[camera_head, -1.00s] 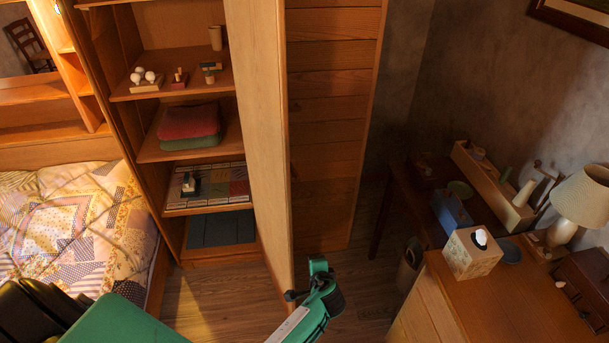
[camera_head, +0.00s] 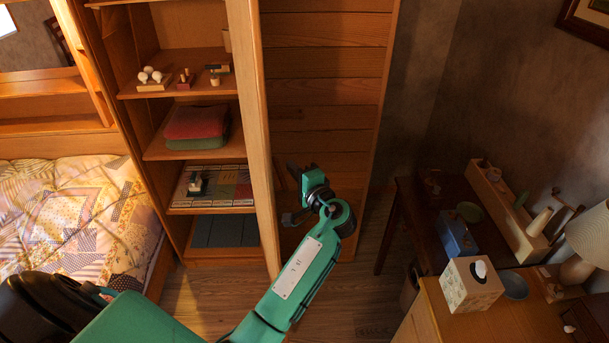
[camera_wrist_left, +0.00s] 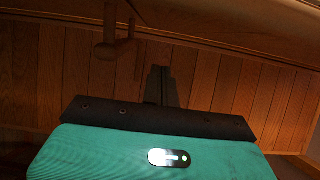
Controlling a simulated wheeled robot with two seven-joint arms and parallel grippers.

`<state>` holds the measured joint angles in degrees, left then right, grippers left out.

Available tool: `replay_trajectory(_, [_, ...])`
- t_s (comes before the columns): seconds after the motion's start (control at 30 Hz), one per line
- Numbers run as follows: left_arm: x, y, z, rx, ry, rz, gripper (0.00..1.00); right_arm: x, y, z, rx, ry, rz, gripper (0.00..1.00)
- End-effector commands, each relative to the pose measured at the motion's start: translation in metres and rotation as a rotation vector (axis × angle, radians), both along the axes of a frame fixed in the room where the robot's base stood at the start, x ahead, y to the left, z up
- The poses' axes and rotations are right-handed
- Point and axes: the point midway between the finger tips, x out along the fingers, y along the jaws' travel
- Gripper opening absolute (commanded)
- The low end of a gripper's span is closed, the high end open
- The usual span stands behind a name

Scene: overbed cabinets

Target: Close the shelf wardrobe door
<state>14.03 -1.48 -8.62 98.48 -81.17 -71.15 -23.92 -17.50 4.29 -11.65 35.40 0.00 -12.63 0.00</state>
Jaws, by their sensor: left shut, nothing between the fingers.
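The shelf wardrobe door (camera_head: 252,120) stands open, swung out toward me and seen nearly edge-on. The shelves behind it (camera_head: 165,150) are exposed on its left. My left arm reaches up from the bottom, and my left gripper (camera_head: 290,218) is low on the door's right side, close to it; contact cannot be made out. In the left wrist view the gripper fingers (camera_wrist_left: 161,86) are shut and empty in front of wooden slats. A wooden handle (camera_wrist_left: 114,48) shows to their upper left. My right gripper is not in view.
A slatted wood panel (camera_head: 330,100) stands right of the door. A bed (camera_head: 75,215) is at the left. A desk (camera_head: 415,205) and a dresser (camera_head: 440,310) with a tissue box (camera_head: 471,285) are at the right. Some floor (camera_head: 215,290) is clear below the shelves.

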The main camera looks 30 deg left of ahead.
Motion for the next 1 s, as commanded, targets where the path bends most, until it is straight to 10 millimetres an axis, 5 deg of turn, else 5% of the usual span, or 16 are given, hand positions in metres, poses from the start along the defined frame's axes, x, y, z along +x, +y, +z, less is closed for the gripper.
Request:
replay_trajectory(0.07, [0.008,0.016,0.005,0.003,0.001,0.002,0.00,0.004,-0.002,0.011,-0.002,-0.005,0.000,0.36])
replay_trajectory(0.3, [-0.016,0.034,0.002,0.001,0.002,-0.001,0.00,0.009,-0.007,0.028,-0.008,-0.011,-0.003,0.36])
replay_trajectory(1.0, [-0.026,0.043,-0.001,0.000,0.001,-0.021,0.00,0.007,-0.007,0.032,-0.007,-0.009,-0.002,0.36])
